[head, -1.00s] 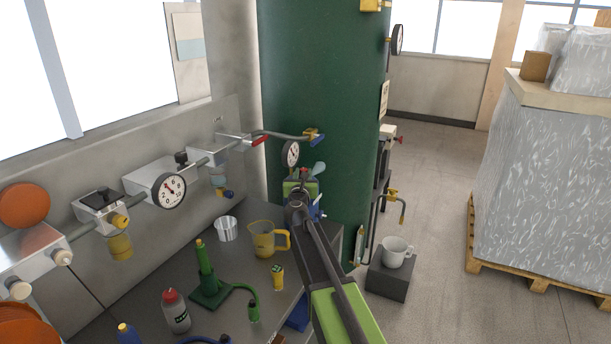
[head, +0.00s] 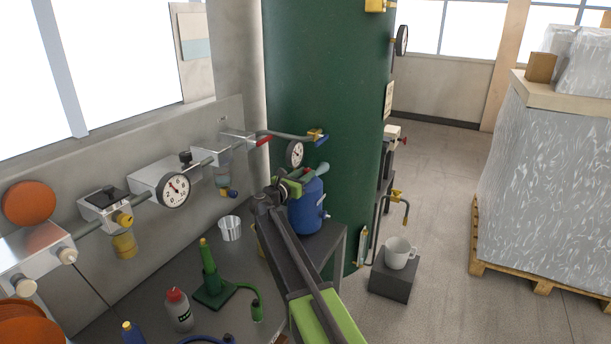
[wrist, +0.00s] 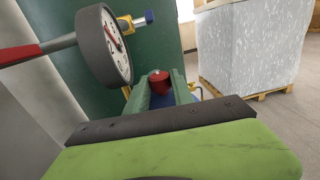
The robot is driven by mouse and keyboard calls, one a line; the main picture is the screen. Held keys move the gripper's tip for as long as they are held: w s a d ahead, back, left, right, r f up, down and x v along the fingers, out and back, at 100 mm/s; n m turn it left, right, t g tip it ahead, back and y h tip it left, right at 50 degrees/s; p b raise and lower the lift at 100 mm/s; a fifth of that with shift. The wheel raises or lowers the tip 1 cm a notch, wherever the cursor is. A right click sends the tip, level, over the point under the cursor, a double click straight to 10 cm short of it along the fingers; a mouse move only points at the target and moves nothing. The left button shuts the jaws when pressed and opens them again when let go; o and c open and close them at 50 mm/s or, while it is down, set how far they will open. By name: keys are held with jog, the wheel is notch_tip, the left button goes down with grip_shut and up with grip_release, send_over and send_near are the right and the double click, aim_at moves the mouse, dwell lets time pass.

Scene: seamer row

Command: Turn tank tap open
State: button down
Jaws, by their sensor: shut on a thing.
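The tall dark green tank (head: 325,80) stands behind the bench. A yellow tap (head: 397,197) with a bent spout is low on its right side, above a white mug (head: 398,252). Another yellow valve with a blue handle (head: 319,137) is on the pipe at the tank's front; it also shows in the wrist view (wrist: 138,20). My gripper (head: 318,169) is apart from both, above a blue container (head: 305,207) on the bench corner. In the wrist view its green fingers (wrist: 160,90) are shut on a red knob (wrist: 158,80); what the knob belongs to is unclear.
A round gauge (head: 294,154) and a red-handled pipe (head: 262,139) are close to my gripper. The mug stands on a dark block (head: 391,280). A wrapped pallet load (head: 545,170) is at the right. Clear floor lies between.

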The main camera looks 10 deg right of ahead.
jog(key=shift+d+r, duration=0.1)
jog(key=c, duration=1.1)
grip_release()
jog(key=shift+s+a, duration=0.3)
jog(key=shift+a, duration=0.05)
jog(key=v, duration=1.6)
jog(key=shift+s, duration=0.25)
